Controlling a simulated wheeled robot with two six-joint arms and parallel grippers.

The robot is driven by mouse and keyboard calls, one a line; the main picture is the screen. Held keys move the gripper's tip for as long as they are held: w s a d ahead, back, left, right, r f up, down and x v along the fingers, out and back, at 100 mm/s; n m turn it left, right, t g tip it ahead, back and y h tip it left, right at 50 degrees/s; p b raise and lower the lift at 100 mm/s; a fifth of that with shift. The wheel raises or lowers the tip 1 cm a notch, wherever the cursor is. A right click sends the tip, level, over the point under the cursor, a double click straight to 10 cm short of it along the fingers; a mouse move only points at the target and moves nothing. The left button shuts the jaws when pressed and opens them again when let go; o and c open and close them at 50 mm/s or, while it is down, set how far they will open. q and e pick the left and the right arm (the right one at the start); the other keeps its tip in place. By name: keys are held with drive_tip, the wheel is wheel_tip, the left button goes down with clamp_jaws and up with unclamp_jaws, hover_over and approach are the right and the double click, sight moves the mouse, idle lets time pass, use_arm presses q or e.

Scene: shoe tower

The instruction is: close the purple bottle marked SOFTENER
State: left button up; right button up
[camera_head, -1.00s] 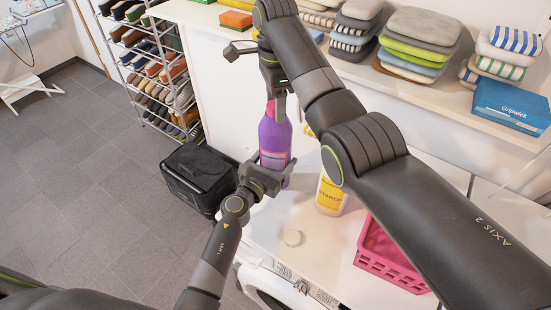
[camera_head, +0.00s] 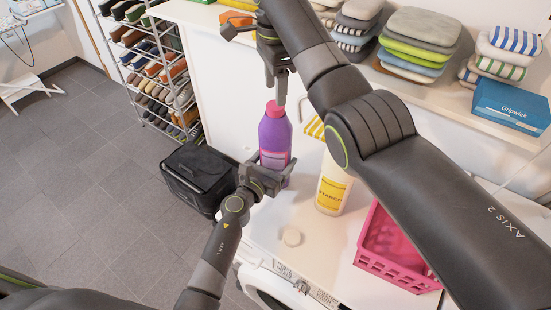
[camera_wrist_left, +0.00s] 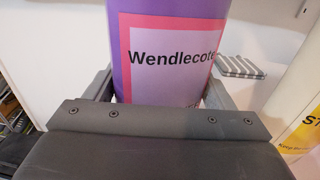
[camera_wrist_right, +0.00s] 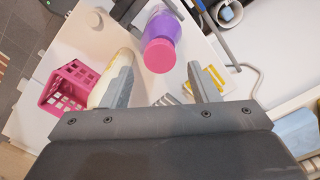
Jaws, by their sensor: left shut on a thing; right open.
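The purple bottle (camera_head: 275,138) stands upright with a pink cap (camera_head: 274,108) on its top. In the left wrist view the bottle (camera_wrist_left: 170,75) shows a label reading "Wendlecote"; the word SOFTENER is not visible. My left gripper (camera_head: 268,170) is shut around the bottle's lower body. My right gripper (camera_head: 277,88) is open and empty just above the cap. In the right wrist view the pink cap (camera_wrist_right: 160,56) shows beyond the open fingers, apart from them.
A white bottle with a yellow label (camera_head: 331,190) stands right of the purple one. A shelf of folded cloths (camera_head: 418,40) runs behind.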

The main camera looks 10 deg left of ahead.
drive_tip(key=n, duration=0.3)
drive_tip(key=r+n, duration=0.1)
drive_tip(key=n, duration=0.2)
drive_tip(key=shift+n, duration=0.4)
drive_tip(key=n, duration=0.6)
drive_tip(key=shift+r, duration=0.4)
drive_tip(key=n, duration=0.6)
drive_tip(key=shift+r, duration=0.4)
drive_tip(key=n, duration=0.6)
drive_tip(key=shift+r, duration=0.4)
drive_tip(key=shift+f, duration=4)
drive_tip(key=shift+c, duration=0.2)
